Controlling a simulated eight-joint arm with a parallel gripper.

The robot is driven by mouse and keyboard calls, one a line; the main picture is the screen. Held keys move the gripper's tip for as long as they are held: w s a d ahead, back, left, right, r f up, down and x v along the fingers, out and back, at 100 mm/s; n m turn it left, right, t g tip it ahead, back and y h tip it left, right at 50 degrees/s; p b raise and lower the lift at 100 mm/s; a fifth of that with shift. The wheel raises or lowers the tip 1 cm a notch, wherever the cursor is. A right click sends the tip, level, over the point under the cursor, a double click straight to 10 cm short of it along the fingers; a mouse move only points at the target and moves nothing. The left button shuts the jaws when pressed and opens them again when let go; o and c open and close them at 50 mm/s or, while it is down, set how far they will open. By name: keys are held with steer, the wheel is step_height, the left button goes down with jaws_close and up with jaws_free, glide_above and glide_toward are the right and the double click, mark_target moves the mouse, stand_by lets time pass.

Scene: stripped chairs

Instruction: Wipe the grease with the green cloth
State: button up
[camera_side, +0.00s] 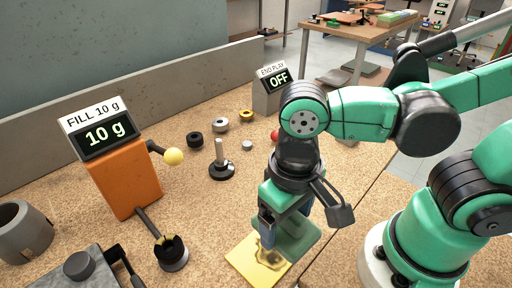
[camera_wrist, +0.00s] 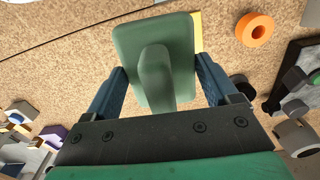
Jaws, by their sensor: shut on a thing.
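The green cloth (camera_side: 302,240) looks like a flat green pad with a raised grip. It is held between the blue fingers of my gripper (camera_side: 283,222). A yellow square (camera_side: 243,262) lies on the bench under and left of the cloth. A dark grease smear (camera_side: 267,262) shows on the square, partly hidden by the cloth and gripper. The cloth is low over the square's right side; whether it touches is hard to tell.
An orange dispenser (camera_side: 127,178) reading 10 g, with a yellow-knobbed lever, stands left. A black-based post (camera_side: 221,168) and several rings stand behind the gripper. A display reading OFF (camera_side: 279,78) is at the back. Bare bench lies left of the yellow square.

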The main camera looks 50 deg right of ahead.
steer(key=shift+s+a+f+n, duration=0.25)
steer(key=shift+s+a+n, duration=0.15)
steer(key=shift+s, duration=0.1)
steer(key=shift+f, duration=0.15)
glide_above(280, 268)
steer(key=shift+s+d+f, duration=0.1)
steer(key=shift+f, duration=1.3)
steer(key=shift+s+d+f, duration=0.1)
steer(key=shift+f, duration=1.25)
steer(key=shift+w+f, duration=0.1)
steer(key=shift+f, duration=0.75)
steer(key=shift+w+a+f, duration=0.15)
steer(key=shift+w+f, duration=0.05)
steer(key=shift+w, duration=3.55)
steer(key=shift+s, duration=3.65)
steer(key=r, duration=0.3)
steer(key=shift+s+d+r, duration=0.2)
steer(key=shift+r, duration=2.3)
